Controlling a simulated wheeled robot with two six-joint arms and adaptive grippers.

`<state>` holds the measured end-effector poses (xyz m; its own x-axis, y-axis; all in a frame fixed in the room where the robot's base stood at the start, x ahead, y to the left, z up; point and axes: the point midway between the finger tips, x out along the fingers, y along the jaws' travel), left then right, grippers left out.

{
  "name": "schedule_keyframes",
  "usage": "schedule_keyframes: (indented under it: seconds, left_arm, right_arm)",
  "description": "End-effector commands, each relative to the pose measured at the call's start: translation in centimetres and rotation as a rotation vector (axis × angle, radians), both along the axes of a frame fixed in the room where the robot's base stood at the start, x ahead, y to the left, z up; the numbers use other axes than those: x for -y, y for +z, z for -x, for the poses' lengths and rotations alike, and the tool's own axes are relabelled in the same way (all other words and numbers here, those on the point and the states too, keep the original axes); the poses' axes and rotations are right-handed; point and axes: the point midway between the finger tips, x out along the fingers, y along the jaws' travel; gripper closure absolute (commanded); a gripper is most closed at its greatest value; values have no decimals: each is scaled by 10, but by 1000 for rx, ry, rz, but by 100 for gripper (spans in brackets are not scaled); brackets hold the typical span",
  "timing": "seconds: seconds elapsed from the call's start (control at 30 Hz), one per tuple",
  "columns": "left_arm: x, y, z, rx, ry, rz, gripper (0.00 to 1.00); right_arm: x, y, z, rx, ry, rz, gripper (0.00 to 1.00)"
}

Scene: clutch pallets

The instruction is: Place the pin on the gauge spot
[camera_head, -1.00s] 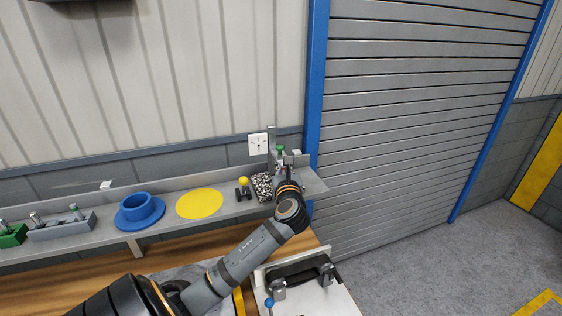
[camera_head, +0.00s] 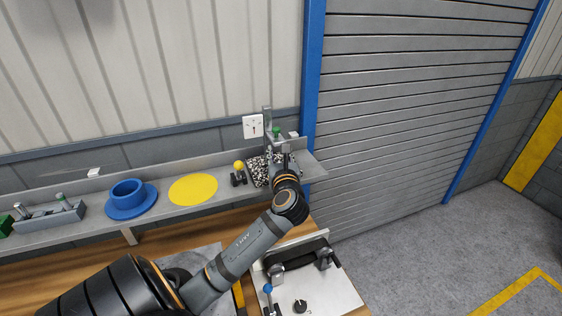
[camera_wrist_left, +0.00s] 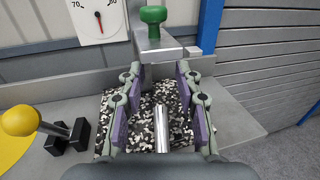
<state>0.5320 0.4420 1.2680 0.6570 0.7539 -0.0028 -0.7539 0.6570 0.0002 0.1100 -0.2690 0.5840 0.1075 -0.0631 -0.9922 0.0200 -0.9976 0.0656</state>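The pin (camera_wrist_left: 161,128) is a plain silver cylinder in the left wrist view, above a black-and-white speckled pad (camera_wrist_left: 138,128). My left gripper (camera_wrist_left: 160,92) has its two purple-padded fingers apart, one on each side of the pin, with gaps showing. I cannot tell whether the pin touches the pad. In the head view my left gripper (camera_head: 279,160) is over the pad at the shelf's right end and hides the pin. Just behind stands a metal gauge stand with a green knob (camera_wrist_left: 152,15). No marked spot is clearly visible under it. My right gripper is not in view.
A yellow-knobbed black fixture (camera_head: 239,171), a flat yellow disc (camera_head: 193,189), a blue flanged ring (camera_head: 130,205) and a grey block with pins (camera_head: 48,217) line the shelf to the left. A white dial (camera_head: 253,126) is behind. A white plate with clamps (camera_head: 325,294) is in front.

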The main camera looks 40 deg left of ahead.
Motion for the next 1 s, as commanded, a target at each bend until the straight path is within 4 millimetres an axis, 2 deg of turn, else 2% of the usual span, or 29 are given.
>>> schedule_keyframes:
  seconds: [0.2, 0.4, 0.63, 1.0]
  left_arm:
    - [40, -2, 34, 2, -1, 12, 66]
    - [63, -1, 54, 1, -1, 11, 66]
    - [74, 0, 64, 1, 1, 3, 66]
    - [75, 1, 66, 1, 1, -1, 66]
  right_arm:
    - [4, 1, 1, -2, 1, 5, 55]
    - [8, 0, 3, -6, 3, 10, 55]
    - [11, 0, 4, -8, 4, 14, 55]
    - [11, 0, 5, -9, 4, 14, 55]
